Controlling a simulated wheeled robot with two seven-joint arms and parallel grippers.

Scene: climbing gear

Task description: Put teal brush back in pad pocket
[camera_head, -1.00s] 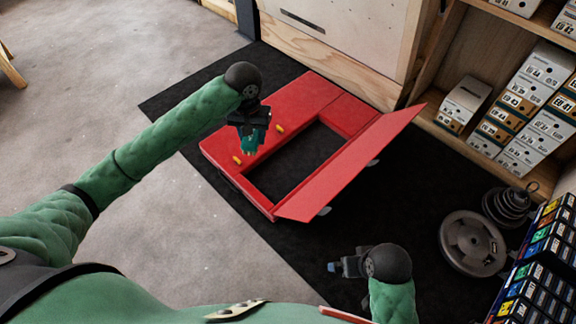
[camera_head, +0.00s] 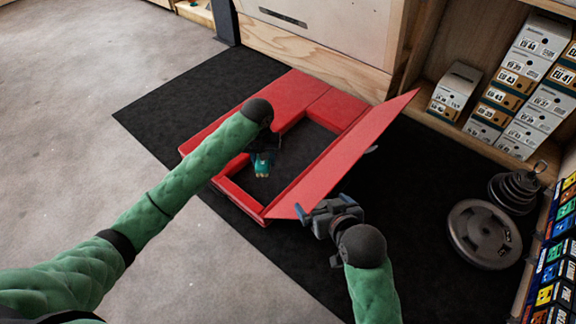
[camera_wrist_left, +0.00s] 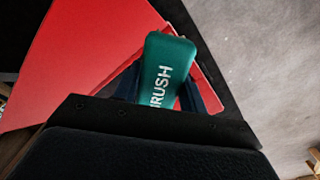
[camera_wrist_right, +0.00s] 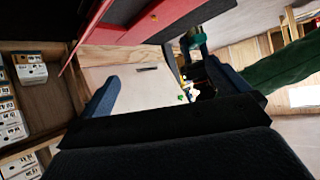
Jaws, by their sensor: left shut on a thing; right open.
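The teal brush (camera_head: 262,167), lettered "BRUSH" in the left wrist view (camera_wrist_left: 166,68), is held between the fingers of my left gripper (camera_head: 264,154). It appears over the dark rectangular pocket opening (camera_head: 300,160) of the red pad (camera_head: 309,91); its exact height is hard to tell. The pad's red flap (camera_head: 345,160) stands raised and tilted along the right side of the opening. My right gripper (camera_head: 318,213) is open and empty near the flap's near corner. Its two fingers show apart in the right wrist view (camera_wrist_right: 168,92).
The pad lies on a black mat (camera_head: 200,105). Weight plates (camera_head: 484,234) lie to the right. Shelves with shoe boxes (camera_head: 455,90) stand at the back right. A wooden panel (camera_head: 330,30) stands behind the pad. Grey floor is clear at left.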

